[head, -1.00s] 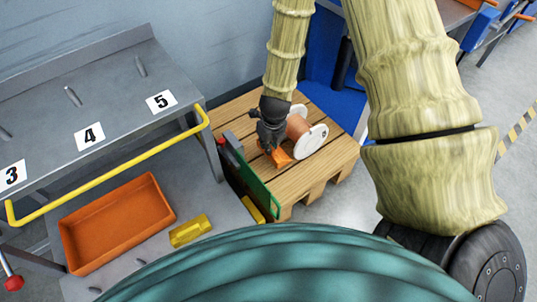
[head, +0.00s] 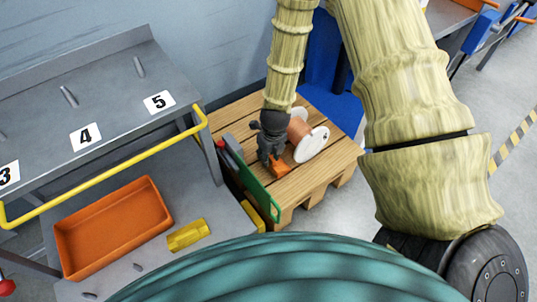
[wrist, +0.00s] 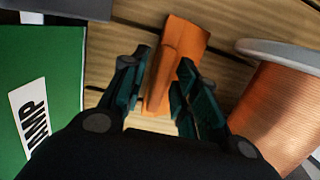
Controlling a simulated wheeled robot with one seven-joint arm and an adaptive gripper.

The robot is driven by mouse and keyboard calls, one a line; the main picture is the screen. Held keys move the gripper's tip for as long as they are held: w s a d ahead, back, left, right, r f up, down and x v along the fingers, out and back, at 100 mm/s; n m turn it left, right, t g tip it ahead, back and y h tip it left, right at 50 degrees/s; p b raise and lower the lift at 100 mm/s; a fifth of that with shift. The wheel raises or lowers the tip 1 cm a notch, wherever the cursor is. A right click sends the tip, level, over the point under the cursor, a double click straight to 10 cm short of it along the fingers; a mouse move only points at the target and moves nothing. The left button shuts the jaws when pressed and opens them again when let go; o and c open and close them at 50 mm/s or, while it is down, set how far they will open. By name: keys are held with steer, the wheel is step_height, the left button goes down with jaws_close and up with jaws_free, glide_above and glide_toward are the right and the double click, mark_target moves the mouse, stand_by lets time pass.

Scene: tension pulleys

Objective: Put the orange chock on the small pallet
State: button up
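The orange chock (head: 281,167) is at the top of the small wooden pallet (head: 316,183), just in front of a copper-coloured spool. My gripper (head: 271,157) reaches down over it from above.
The spool (head: 312,143) with white flanges stands close on the right. A green clamp (head: 262,193) is on the left edge of the pallet. A grey workbench with a yellow rail (head: 112,172) and an orange tray (head: 115,228) stands further left.

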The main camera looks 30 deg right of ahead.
stand_by(0.3)
step_height(320, 180, up, 12)
steer(key=s+p, duration=0.1)
steer(key=p, duration=0.5)
steer(key=shift+s, duration=0.4)
steer(key=shift+d, duration=0.1)
